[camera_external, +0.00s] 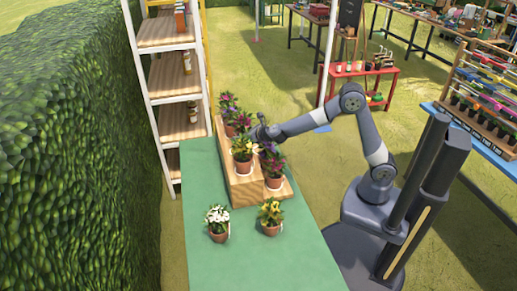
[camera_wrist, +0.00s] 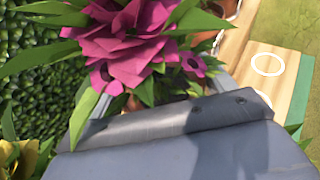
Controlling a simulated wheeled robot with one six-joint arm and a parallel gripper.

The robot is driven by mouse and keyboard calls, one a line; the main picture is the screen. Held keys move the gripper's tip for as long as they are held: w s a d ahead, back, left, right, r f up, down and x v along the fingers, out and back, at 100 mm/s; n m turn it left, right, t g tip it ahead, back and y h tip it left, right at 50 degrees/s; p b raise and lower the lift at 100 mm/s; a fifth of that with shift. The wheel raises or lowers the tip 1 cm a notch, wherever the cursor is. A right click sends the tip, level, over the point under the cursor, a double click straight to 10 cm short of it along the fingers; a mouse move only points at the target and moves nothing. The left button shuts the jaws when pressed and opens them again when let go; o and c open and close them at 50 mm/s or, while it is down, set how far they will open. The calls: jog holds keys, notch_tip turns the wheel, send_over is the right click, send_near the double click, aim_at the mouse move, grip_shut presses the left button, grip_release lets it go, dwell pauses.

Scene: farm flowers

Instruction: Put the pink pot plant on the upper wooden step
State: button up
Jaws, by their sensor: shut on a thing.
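The pink pot plant (camera_wrist: 125,45) fills the upper middle of the wrist view, its magenta flowers and leaves close to the camera. In the external view the pink pot plant (camera_external: 238,122) is over the upper wooden step (camera_external: 245,190), behind a yellow-flowered plant. My gripper (camera_external: 256,132) reaches in from the right and is shut on the pink pot plant. Leaves and my gripper body hide most of its pot. I cannot tell whether the pot touches the step. The lower wooden step (camera_external: 279,190) also shows in the wrist view (camera_wrist: 285,80), with white ring marks.
The yellow-flowered plant (camera_external: 243,148) stands near on the upper step. A purple plant (camera_external: 271,158) is on the lower step. Another pink-red plant (camera_external: 227,100) is behind. White (camera_external: 217,220) and yellow (camera_external: 270,215) flower pots stand on the green table (camera_external: 255,260), whose front is clear.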

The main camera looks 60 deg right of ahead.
jog(key=shift+f, duration=1.3)
jog(key=shift+f+b, duration=0.2)
jog(key=shift+b, duration=0.25)
jog(key=o, duration=1.3)
jog(key=shift+r+p, duration=0.2)
jog(key=shift+p, duration=0.1)
jog(key=v, duration=1.2)
jog(key=shift+b, duration=0.45)
